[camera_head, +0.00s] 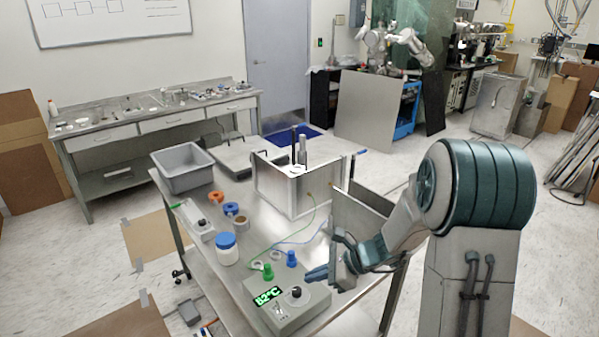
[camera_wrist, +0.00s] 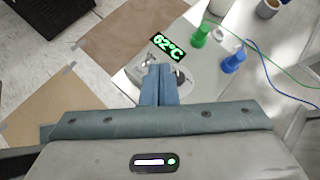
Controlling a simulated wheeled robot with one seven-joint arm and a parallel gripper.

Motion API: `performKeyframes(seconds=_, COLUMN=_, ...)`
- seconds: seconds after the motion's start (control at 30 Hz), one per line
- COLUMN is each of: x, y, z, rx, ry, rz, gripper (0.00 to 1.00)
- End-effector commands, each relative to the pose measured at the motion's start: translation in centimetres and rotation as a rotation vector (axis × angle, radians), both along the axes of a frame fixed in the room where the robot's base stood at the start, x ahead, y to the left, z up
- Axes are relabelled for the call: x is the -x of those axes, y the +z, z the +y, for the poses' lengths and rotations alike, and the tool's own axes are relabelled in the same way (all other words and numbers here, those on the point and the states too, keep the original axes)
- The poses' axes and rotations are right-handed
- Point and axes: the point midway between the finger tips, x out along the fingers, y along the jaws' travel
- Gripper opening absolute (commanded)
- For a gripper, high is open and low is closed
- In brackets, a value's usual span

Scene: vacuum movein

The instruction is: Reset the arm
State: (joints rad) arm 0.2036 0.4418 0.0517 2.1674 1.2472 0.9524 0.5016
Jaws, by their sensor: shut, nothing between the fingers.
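My arm reaches in from the right in the head view, and my gripper (camera_head: 318,273) hangs over the front part of the metal table (camera_head: 262,212). Its blue fingers are together with nothing between them. In the wrist view my gripper (camera_wrist: 160,72) points at a grey control box (camera_head: 290,308) with a green display reading about 62°C or 82°C. The box also shows in the wrist view (camera_wrist: 205,82). The fingertips appear just above or beside the box; I cannot tell the exact gap.
A white jar with blue lid (camera_head: 227,250), a metal chamber (camera_head: 285,190) and a grey bin (camera_head: 183,168) are farther back. Wires cross the tabletop.

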Motion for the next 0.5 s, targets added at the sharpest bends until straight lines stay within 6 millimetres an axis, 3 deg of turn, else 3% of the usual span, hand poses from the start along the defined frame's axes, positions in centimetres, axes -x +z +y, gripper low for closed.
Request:
performKeyframes(seconds=0.17, x=2.3, y=1.8, z=0.2, rx=0.089, ry=0.137, rz=-0.097, gripper=0.00)
performKeyframes(seconds=0.5, x=10.4, y=5.9, z=-1.2, rx=0.430, ry=0.621, rz=-0.411, gripper=0.00)
